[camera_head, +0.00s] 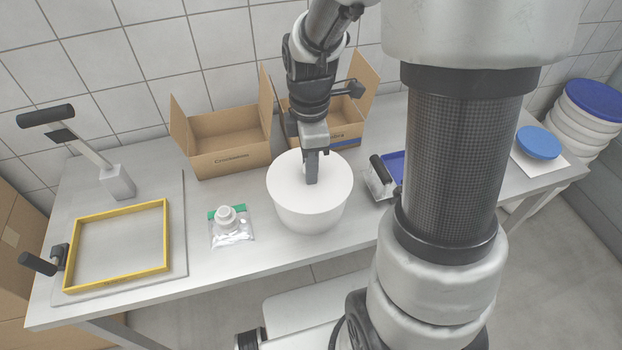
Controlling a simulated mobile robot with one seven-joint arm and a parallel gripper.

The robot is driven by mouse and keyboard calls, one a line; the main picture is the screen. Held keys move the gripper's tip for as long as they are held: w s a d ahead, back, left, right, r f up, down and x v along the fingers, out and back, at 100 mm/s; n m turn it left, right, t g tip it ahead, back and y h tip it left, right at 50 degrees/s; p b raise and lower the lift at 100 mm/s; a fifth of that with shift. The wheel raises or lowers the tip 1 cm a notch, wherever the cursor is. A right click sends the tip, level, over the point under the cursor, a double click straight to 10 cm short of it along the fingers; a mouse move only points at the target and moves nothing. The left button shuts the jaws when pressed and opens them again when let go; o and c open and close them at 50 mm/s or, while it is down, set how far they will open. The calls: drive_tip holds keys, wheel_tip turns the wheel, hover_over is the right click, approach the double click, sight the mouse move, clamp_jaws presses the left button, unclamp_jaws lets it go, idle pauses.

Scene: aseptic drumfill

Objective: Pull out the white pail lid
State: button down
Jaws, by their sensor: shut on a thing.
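A white pail (310,220) stands upright on the table, a little right of its middle. My gripper (312,180) points down over the lid's centre and is shut on a small raised part of the lid. The fingers hide most of that part. The lid looks level, and I cannot tell whether a gap separates it from the pail's rim.
Two open cardboard boxes (225,160) stand behind the pail. A clear bag with a white cap (226,214) lies left of it. A yellow frame (118,280) and lever device (117,183) are farther left. A metal scoop (378,182) and blue lid (538,142) are right.

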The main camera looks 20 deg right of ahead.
drive_tip(key=shift+s+f, duration=0.2)
drive_tip(key=shift+s, duration=0.05)
drive_tip(key=shift+w+r+p, duration=0.2)
drive_tip(key=shift+r+p, duration=1.5)
drive_tip(key=shift+r, duration=0.4)
